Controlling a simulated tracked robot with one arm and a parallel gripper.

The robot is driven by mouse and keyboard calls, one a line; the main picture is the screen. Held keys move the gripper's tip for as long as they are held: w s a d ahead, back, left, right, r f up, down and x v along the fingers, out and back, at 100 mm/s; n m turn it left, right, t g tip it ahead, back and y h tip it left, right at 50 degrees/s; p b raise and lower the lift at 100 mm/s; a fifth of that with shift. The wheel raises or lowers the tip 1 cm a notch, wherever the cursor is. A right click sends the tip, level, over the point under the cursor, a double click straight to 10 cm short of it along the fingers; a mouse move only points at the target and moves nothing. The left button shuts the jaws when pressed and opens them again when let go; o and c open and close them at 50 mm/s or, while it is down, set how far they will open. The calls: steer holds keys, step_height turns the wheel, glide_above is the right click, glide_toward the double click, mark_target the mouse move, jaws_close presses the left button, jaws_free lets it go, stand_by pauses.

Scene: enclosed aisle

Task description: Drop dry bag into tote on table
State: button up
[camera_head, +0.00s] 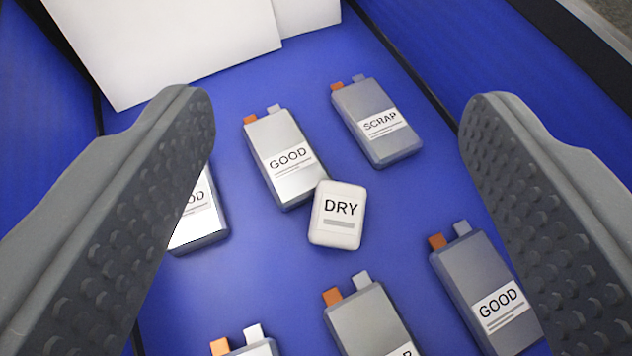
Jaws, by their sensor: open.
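The dry bag (337,226) is a small white pouch with rounded corners, labelled DRY. It lies on the blue surface near the middle of the view, touching or very close to the lower corner of a grey cell labelled GOOD (275,136). My gripper (330,108) is open, with one textured grey finger at the left and one at the right. The bag shows between the two fingers, with nothing held. How high the fingers are above the bag I cannot tell. No tote is clearly recognisable in this view.
Several grey cells with orange and white tabs lie around the bag, including one labelled SCRAP (376,134) and another GOOD cell (487,297) at the lower right. White panels (170,40) stand at the top left. Dark edges border the blue surface (420,200).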

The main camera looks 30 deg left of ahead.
steer(key=v, duration=0.7)
steer(key=shift+s, duration=0.4)
steer(key=shift+d+r, duration=0.15)
steer(key=s+d+r+m+t+h, duration=0.15)
steer(key=d+r, duration=0.45)
steer(key=r, duration=0.6)
steer(key=s+d+r+m+t+h, duration=0.15)
steer(key=d+r, duration=0.45)
steer(key=r, duration=0.6)
steer(key=s+d+r+m+h, duration=0.1)
steer(key=s+d+r+h, duration=0.1)
steer(key=s+r, duration=0.3)
step_height(320, 180, up, 5)
steer(key=shift+s+d+f, duration=0.1)
steer(key=shift+s+d, duration=0.2)
steer(key=shift+s, duration=0.05)
